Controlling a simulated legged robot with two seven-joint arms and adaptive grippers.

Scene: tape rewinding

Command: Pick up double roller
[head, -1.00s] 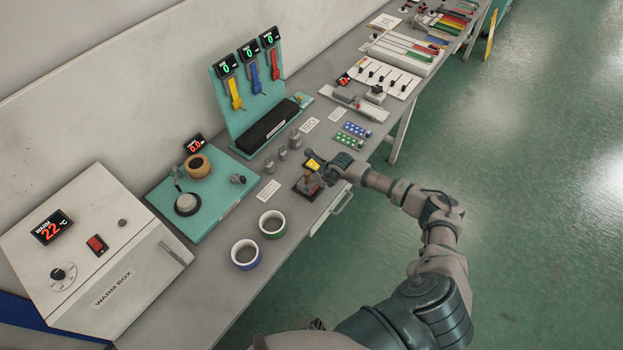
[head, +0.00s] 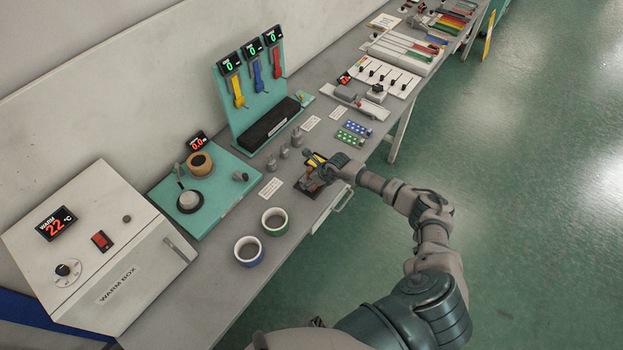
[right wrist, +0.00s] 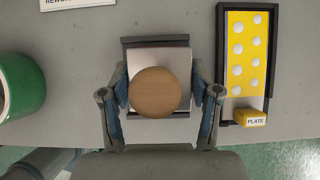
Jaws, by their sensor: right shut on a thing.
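The double roller shows in the right wrist view as a round brown wooden knob (right wrist: 155,92) seen from above, over a pale plate with dark edges (right wrist: 178,62). Its lower part is hidden under the knob. My right gripper (right wrist: 160,98) has its fingers on the left and right sides of the knob and is shut on it. In the head view my right gripper (head: 322,172) is at the bench's front edge and covers most of the roller. I cannot tell whether the roller is lifted off its base. My left gripper is in neither view.
A yellow plate with white dots (right wrist: 249,55) in a dark tray lies right of the roller. A green cup (head: 275,221) and a blue cup (head: 249,251) stand to the left. Grey weights (head: 284,151) stand behind. A drawer handle (head: 343,200) sticks out in front.

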